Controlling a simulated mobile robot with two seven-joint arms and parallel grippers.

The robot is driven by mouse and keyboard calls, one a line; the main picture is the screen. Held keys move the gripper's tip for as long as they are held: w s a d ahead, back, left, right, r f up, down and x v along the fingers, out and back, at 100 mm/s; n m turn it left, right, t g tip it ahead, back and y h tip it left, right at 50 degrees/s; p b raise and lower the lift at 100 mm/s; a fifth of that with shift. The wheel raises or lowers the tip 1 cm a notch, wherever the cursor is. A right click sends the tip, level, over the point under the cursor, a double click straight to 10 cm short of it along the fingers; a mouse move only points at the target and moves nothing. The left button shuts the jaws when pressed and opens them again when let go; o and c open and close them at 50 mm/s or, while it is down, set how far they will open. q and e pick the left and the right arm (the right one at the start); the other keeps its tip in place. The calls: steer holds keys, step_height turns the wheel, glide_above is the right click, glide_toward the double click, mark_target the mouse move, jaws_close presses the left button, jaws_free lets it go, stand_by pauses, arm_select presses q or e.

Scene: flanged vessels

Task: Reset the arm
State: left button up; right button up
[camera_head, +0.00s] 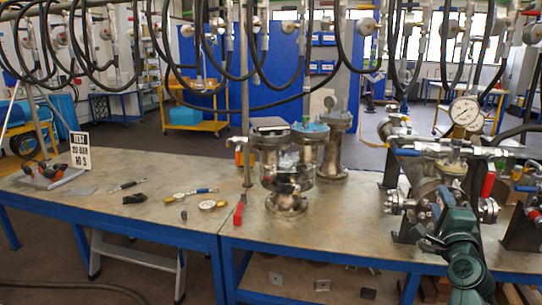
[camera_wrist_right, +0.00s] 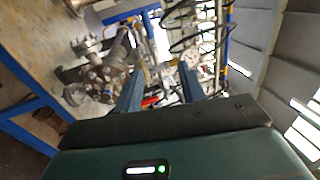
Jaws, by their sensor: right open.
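My right arm, dark green, comes up from the bottom right in the head view. Its right gripper (camera_head: 440,204) is in front of the flanged vessel assembly (camera_head: 425,172) on the right of the bench. In the right wrist view the two blue-grey fingers of the right gripper (camera_wrist_right: 161,76) stand apart, with nothing held between them. That view is tilted, and a bolted flanged vessel (camera_wrist_right: 100,72) shows left of the fingers. I cannot tell whether the gripper touches the assembly. My left arm and gripper are not in view.
Flanged vessels (camera_head: 286,180) stand mid-bench. A pressure gauge (camera_head: 467,113) rises above the right assembly. Black hoses (camera_head: 213,50) hang overhead. Small tools, gauges and a sign (camera_head: 80,151) are on the left bench (camera_head: 140,222). Bare bench top lies between the middle vessels and right assembly.

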steer(key=s+d+r+n+h, duration=0.1)
steer(key=s+d+r+n, duration=0.15)
steer(key=d+r, duration=0.35)
steer(key=s+d+r+n+t+h, duration=0.1)
steer(key=s+d+r+n, duration=0.15)
steer(key=d+r, duration=0.35)
steer(key=s+d+r+n+h, duration=0.1)
steer(key=s+d+r+n, duration=0.1)
steer(key=s+d+r, duration=0.4)
steer(key=a+f+n+g+y, duration=0.25)
steer(key=a+f+n, duration=0.3)
steer(key=f, duration=0.65)
steer(key=a+f+n+g+y, duration=0.1)
steer(key=a+f+n+y, duration=0.25)
steer(key=a+f, duration=0.55)
steer(key=a+f+n+g+y, duration=0.2)
steer(key=a+f+n, duration=0.25)
steer(key=f, duration=0.95)
steer(key=s+a+f+n+g+y, duration=0.1)
steer(key=s+a+f+n+g, duration=0.25)
steer(key=s+a+f, duration=0.5)
steer(key=s+a+f+n+g+y, duration=0.2)
steer(key=s+a+f+n, duration=0.35)
steer(key=s+f, duration=0.55)
steer(key=s+a+r+m+t, duration=0.1)
steer(key=a+r+m, duration=0.2)
steer(key=a, duration=0.6)
steer(key=shift+r+m, duration=0.3)
steer(key=shift+m, duration=0.95)
